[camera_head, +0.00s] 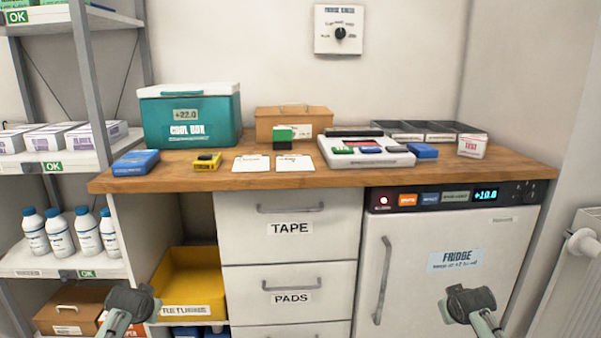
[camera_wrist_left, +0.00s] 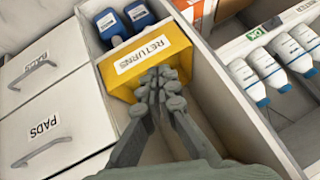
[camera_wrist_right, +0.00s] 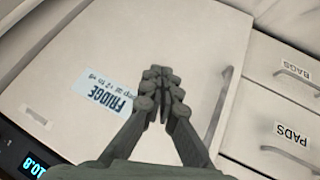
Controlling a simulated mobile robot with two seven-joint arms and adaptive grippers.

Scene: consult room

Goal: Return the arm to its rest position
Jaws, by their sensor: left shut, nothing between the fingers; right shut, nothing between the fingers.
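My left gripper shows in the left wrist view (camera_wrist_left: 160,85) with its fingers together and nothing between them. In the head view my left arm's end (camera_head: 132,300) is at the lower left, in front of the cabinet's open bay. My right gripper shows in the right wrist view (camera_wrist_right: 160,85), also shut and empty. In the head view my right arm's end (camera_head: 470,302) is at the lower right, in front of the white fridge door (camera_head: 425,290). Neither gripper visibly touches anything.
A yellow returns bin (camera_head: 190,285) stands in the open bay near my left gripper. The wooden worktop (camera_head: 215,178) holds a teal cool box (camera_head: 190,120), trays and small boxes. Shelves with bottles (camera_head: 60,230) are at left. A radiator (camera_head: 575,280) is at right.

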